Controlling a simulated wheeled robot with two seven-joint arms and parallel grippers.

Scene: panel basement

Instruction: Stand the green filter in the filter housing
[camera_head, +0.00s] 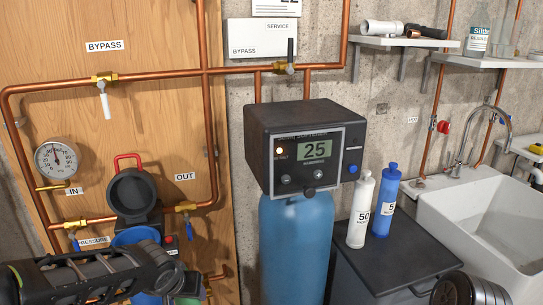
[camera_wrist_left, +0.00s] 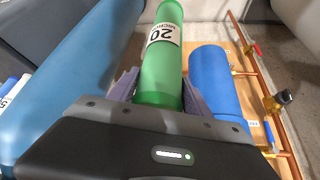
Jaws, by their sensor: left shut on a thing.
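The green filter (camera_wrist_left: 160,75), labelled 20, is in my left gripper (camera_wrist_left: 158,92), whose fingers are on both sides of it in the left wrist view. The filter housing has a blue bowl (camera_head: 137,237), which also shows as a blue cylinder (camera_wrist_left: 214,85) beside the filter in the left wrist view. Its round black lid (camera_head: 137,190) with a red handle is tilted up above the bowl. In the head view my left gripper is at the lower left, in front of the housing, and hides most of the filter. My right gripper is not in view.
A blue tank (camera_head: 295,245) with a black control head (camera_head: 305,145) stands right of the housing. A white filter (camera_head: 361,208) and a blue filter (camera_head: 385,200) stand on a dark cabinet (camera_head: 400,250). Copper pipes (camera_head: 110,85) frame the wooden panel around the housing.

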